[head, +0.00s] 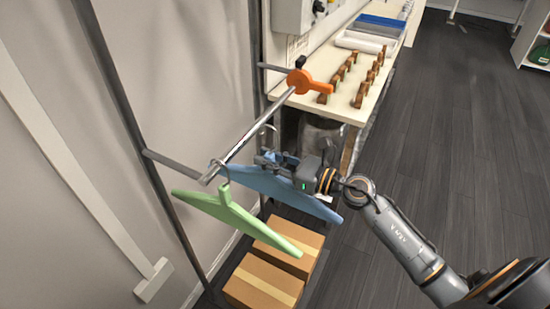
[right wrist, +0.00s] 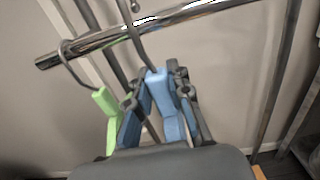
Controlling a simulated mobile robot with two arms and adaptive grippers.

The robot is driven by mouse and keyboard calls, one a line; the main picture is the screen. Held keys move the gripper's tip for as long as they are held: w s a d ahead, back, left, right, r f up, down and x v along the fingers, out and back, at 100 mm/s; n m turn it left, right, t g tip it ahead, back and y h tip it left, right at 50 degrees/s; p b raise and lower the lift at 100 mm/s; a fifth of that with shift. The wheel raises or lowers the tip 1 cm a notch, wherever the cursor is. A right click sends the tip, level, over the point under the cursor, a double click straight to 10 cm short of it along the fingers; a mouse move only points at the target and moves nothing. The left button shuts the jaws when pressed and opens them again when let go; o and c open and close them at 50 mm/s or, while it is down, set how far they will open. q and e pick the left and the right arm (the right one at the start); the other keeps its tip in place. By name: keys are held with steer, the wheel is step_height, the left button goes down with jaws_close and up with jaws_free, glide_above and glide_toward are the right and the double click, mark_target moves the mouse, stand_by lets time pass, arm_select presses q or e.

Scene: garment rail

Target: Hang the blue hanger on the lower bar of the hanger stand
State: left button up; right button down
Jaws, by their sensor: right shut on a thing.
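The blue hanger (head: 252,177) is held in my right gripper (head: 274,158), its body slanting down to the right. In the right wrist view its neck (right wrist: 160,90) sits between the two fingers (right wrist: 157,92). Its metal hook (head: 266,127) rises close beside the chrome bar (head: 247,136). In the right wrist view the hook overlaps the bar (right wrist: 90,48); I cannot tell whether it rests on it. A green hanger (head: 225,210) hangs by its hook near the bar's free end, left of the blue one. My left gripper is not in view.
The stand's dark posts (head: 125,110) rise at the left. An orange clamp (head: 312,84) sits at the bar's far end. Cardboard boxes (head: 272,270) lie below. A worktable (head: 345,108) with several brown pieces stands behind. The floor at right is open.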

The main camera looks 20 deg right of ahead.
mark_target(249, 167)
steer(key=shift+w+a+r, duration=0.1)
steer(key=shift+w+a, duration=0.15)
steer(key=shift+w, duration=0.1)
steer(key=shift+w+a+p, duration=0.3)
steer(key=shift+w+a, duration=0.1)
steer(key=shift+w, duration=0.1)
steer(key=shift+w+a, duration=0.2)
steer(key=shift+w, duration=0.1)
steer(key=shift+w+a, duration=0.45)
steer(key=shift+w, duration=0.1)
steer(key=shift+w+a+p, duration=0.3)
steer(key=shift+w+a, duration=0.05)
steer(key=shift+w, duration=0.15)
steer(key=shift+w+a+f, duration=0.15)
steer(key=shift+a+f, duration=0.05)
steer(key=shift+f, duration=0.15)
arm_select(q)
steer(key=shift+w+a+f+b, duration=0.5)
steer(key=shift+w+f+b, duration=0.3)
steer(key=shift+b, duration=0.65)
arm_select(e)
steer(key=shift+f, duration=1.25)
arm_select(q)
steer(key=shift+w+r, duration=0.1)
